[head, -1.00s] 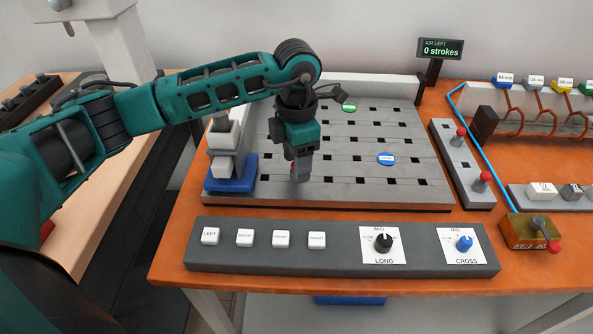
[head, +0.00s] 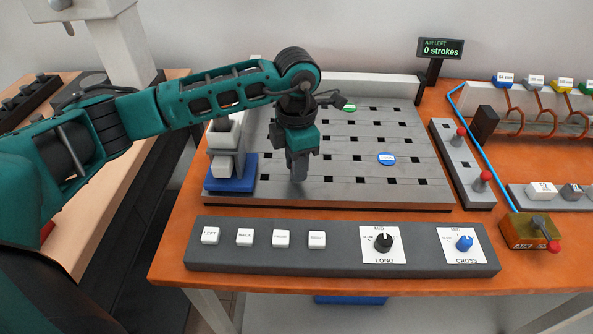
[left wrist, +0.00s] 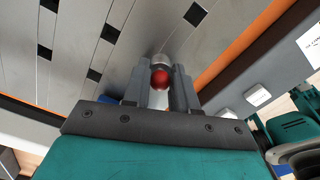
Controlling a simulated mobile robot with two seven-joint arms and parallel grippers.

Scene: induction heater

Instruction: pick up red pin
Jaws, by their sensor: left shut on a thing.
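The red pin (left wrist: 160,78) shows in the left wrist view as a red ball-shaped top with a grey part beyond it, between the two fingers of my left gripper (left wrist: 161,85). The fingers are shut on it. In the head view my left gripper (head: 298,177) points down over the front left part of the grey slotted plate (head: 350,187), and its fingers hide the pin. I cannot tell whether the pin touches the plate. My right gripper is not in view.
A blue block (head: 236,175) with a grey and white fixture stands close left of the gripper. A button panel (head: 340,262) lies in front of the plate. A green disc (head: 349,108) and a blue disc (head: 386,159) sit on the plate. Red-knobbed levers (head: 481,182) stand to the right.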

